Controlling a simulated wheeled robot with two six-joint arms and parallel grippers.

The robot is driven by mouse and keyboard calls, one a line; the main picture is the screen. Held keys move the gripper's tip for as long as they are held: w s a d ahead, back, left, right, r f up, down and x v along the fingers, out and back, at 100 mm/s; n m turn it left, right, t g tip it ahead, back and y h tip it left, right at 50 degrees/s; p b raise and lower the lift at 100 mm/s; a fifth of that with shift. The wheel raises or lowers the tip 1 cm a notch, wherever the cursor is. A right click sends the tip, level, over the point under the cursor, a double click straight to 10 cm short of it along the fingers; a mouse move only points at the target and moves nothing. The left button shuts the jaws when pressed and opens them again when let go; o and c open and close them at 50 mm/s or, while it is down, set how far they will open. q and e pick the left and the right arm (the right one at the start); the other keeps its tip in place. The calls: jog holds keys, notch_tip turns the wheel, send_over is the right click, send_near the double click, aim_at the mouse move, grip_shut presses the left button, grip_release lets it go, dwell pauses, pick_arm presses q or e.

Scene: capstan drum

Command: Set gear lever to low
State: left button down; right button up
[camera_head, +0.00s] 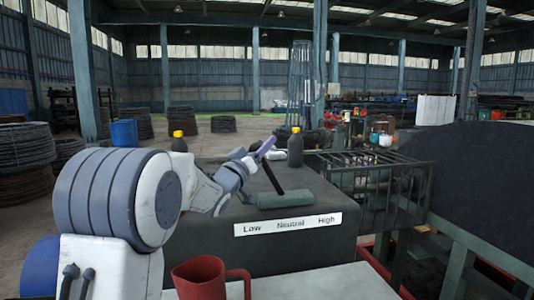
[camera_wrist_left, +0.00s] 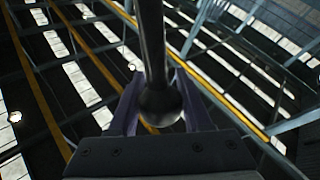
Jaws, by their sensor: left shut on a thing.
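The gear lever (camera_head: 273,177) is a dark bar rising from a grey-green block (camera_head: 285,199) on top of a dark grey housing. It leans to the left, towards the Low side. A white label strip (camera_head: 262,228) on the housing front reads Low, Neutral, High from left to right. My left gripper (camera_head: 265,147) is at the lever's upper end. In the left wrist view the lever's dark shaft and round knob (camera_wrist_left: 160,104) sit between the two fingers, and the gripper is shut on it. My right gripper is not in view.
Two dark bottles with yellow caps, one left (camera_head: 179,142) and one right (camera_head: 295,148), stand on the housing, either side of my left gripper. A red mug (camera_head: 199,280) stands on the pale surface in front. A metal railing (camera_head: 395,185) is at right.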

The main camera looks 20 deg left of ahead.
pick_arm(q)
jog(key=shift+a+f, duration=0.15)
jog(key=c, duration=0.8)
grip_release()
jog(key=o, duration=0.4)
jog(key=shift+s+a, duration=0.1)
jog(key=shift+o, duration=0.2)
